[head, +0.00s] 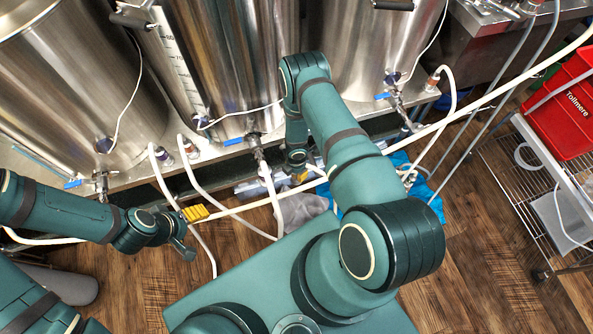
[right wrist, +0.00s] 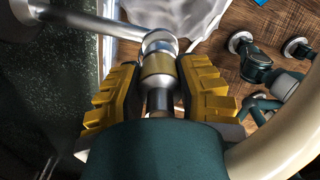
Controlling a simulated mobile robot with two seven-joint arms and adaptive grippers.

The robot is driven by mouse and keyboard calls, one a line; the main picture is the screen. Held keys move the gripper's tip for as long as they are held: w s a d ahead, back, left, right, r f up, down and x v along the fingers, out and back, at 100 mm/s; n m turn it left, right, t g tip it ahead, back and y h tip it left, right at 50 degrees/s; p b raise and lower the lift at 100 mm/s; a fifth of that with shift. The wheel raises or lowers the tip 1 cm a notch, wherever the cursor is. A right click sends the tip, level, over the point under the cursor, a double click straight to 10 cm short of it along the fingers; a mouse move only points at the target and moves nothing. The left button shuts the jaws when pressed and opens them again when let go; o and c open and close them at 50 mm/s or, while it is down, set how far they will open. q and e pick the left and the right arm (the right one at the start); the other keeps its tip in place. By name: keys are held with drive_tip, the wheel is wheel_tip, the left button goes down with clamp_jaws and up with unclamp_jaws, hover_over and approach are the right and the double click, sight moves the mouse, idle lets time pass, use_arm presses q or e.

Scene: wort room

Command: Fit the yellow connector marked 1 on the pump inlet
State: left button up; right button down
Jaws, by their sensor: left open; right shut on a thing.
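My right gripper (right wrist: 160,95) is shut on a metal connector with a dull yellow band (right wrist: 158,68), held between its ribbed yellow finger pads. Its mark cannot be read. The connector's far end is at a bright metal ring (right wrist: 160,42) joined to a silver pipe (right wrist: 90,20), perhaps the pump inlet. I cannot tell whether they are seated or only close. In the head view, the right gripper (head: 298,170) points down below the middle kettle, with the connector hidden. My left gripper (head: 194,232) is open and appears empty, next to a cream hose (head: 235,209).
Steel kettles (head: 225,65) with blue-handled valves stand on a shelf at the back. Several white hoses (head: 190,180) hang to the floor. A wire rack with a red crate (head: 560,110) stands at the right. Wooden floor at lower left is partly clear.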

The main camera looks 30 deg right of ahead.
drive_tip(key=shift+f, duration=0.75)
drive_tip(key=c, duration=0.6)
unclamp_jaws()
drive_tip(key=shift+c, duration=0.2)
wheel_tip(320, 180, up, 12)
drive_tip(key=shift+r, duration=0.1)
